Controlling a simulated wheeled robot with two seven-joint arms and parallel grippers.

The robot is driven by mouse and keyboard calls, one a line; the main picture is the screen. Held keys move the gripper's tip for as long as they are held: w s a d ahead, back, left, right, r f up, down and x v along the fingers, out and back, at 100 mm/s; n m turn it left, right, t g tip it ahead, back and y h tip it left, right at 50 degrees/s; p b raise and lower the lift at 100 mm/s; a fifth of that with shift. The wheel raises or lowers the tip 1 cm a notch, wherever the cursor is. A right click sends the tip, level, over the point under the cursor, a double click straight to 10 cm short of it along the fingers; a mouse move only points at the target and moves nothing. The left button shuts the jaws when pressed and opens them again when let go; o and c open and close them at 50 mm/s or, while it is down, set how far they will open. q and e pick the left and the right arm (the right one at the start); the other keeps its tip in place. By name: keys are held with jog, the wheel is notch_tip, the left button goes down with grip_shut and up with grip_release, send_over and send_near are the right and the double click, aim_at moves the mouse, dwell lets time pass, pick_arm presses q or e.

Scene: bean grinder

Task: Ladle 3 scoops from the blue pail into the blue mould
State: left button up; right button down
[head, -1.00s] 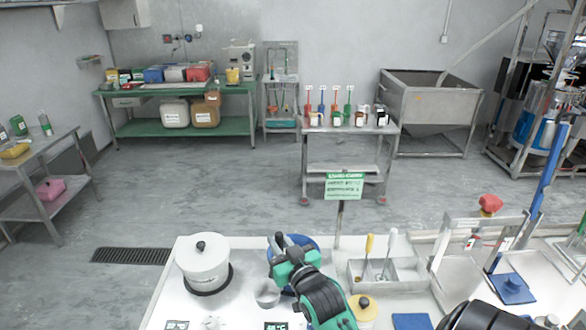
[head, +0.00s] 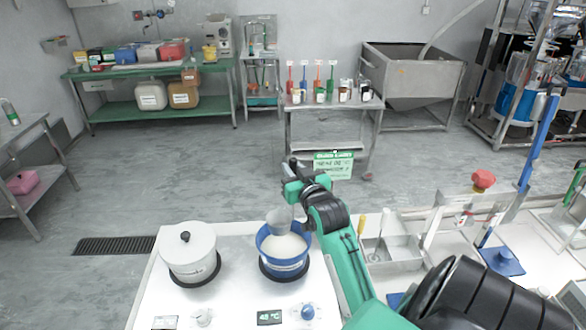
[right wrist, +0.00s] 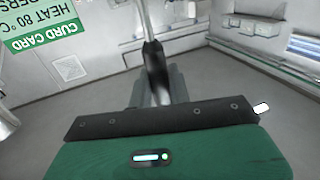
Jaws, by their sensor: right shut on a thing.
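The blue pail (head: 283,268), holding white liquid, stands on a dark round plate at the front of the white worktop. My right gripper (head: 291,174) is shut on the ladle's handle, above and beyond the pail. The metal ladle cup (head: 279,216) hangs at the pail's back rim; I cannot tell whether it is filled. In the right wrist view the dark ladle handle (right wrist: 156,72) sits between the fingers. A small blue piece on a blue square base (head: 503,262) is at the right; I cannot tell if it is the mould. My left gripper is not in view.
A white lidded pot (head: 188,250) stands close left of the pail. A metal caddy (head: 393,254) with a yellow-handled tool and a metal press frame with a red knob (head: 483,181) are to the right. My right arm crosses the worktop between pail and caddy.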

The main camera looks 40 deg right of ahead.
notch_tip(320, 180, down, 3)
jog(key=shift+r+b, duration=0.1)
jog(key=shift+b, duration=0.9)
jog(key=b, duration=0.3)
send_over(293, 209)
notch_tip(293, 209, down, 5)
jog(key=shift+d+f+b, duration=0.1)
jog(key=shift+f+b, duration=1.4)
jog(key=shift+f, duration=1.85)
jog(key=shift+r, duration=0.1)
notch_tip(293, 209, up, 16)
jog(key=p, duration=1.5)
jog(key=shift+p, duration=0.3)
